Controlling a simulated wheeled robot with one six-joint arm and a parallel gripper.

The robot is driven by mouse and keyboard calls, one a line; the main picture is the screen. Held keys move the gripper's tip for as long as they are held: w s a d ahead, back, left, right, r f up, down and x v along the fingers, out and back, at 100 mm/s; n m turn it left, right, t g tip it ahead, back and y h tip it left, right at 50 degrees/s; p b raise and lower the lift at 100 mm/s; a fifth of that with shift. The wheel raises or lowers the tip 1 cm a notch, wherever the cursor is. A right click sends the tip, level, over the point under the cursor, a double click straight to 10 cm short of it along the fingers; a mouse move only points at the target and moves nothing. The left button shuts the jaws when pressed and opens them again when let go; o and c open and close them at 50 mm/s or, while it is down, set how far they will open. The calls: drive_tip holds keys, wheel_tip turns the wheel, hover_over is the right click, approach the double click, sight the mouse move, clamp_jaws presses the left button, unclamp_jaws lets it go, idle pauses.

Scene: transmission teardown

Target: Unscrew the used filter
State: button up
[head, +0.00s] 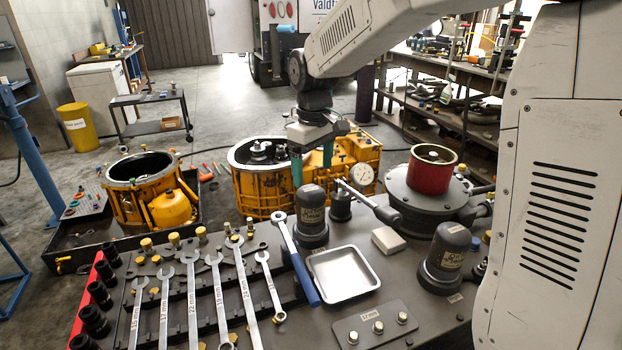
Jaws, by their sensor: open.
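Two dark grey, dome-topped canisters with pale labels look like filters. One canister (311,222) stands left of centre on the dark bench. The other canister (444,262) stands at the right of the bench. Their labels are too small to read, so I cannot tell which is the used filter. My gripper (312,172) points down with its two teal fingers apart and nothing between them. In the picture it is just above the left canister, and it appears not to touch it.
Several wrenches (218,290) and black sockets (95,322) cover the bench's left side. A blue-handled tool (303,274) lies beside a shallow metal tray (343,275). A red cylinder (430,172) stands on a round grey housing (412,198), near a dial gauge (362,176). Orange housings (262,190) stand behind.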

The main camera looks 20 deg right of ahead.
sight(311, 189)
drive_tip(key=shift+a+m, duration=0.3)
drive_tip(key=shift+m, duration=0.9)
drive_tip(key=m, duration=1.4)
drive_tip(key=shift+m, duration=0.4)
wheel_tip(311, 189, down, 8)
drive_tip(key=shift+r, duration=0.25)
